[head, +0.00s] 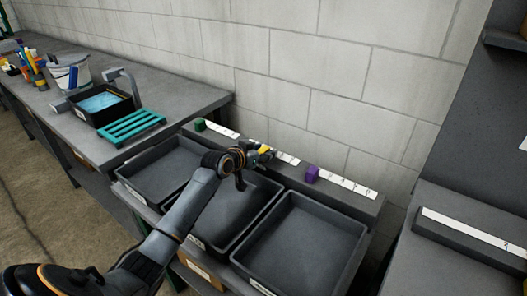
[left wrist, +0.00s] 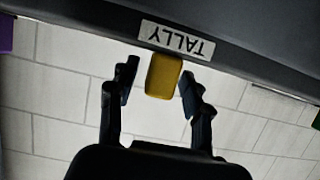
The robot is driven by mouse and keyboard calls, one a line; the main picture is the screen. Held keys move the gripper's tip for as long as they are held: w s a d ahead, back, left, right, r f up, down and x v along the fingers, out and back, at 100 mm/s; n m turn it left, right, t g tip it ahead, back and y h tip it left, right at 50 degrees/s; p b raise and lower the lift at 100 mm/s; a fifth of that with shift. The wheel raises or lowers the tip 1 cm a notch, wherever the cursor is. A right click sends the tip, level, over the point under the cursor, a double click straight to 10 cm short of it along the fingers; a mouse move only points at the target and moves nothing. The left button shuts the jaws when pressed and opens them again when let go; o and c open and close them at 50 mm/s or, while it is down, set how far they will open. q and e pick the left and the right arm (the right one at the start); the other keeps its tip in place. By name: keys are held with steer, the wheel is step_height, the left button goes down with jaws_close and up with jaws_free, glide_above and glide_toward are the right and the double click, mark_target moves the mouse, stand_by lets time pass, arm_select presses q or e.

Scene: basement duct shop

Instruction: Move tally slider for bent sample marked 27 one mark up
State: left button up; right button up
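A long grey rail (head: 352,204) against the wall carries three tally sliders beside white number strips. The green slider (head: 200,125) is at the left, the yellow slider (head: 265,150) in the middle, the purple slider (head: 312,174) at the right. My left gripper (head: 258,156) is at the yellow slider. In the left wrist view the yellow slider (left wrist: 163,76) sits between the open fingers of the gripper (left wrist: 158,82), with gaps on both sides. A TALLY label (left wrist: 176,39) is on the rail there. I cannot read a 27 anywhere. My right gripper is not in view.
Three dark trays stand before the rail: left (head: 158,178), middle (head: 240,218) and right (head: 305,243). A bench at the left holds a teal rack (head: 131,126), a sink-like bin (head: 101,104) and a bucket (head: 69,71). Another strip block (head: 470,242) is at the right.

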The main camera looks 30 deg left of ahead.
arm_select(q)
steer(key=v, duration=1.2)
stand_by(0.3)
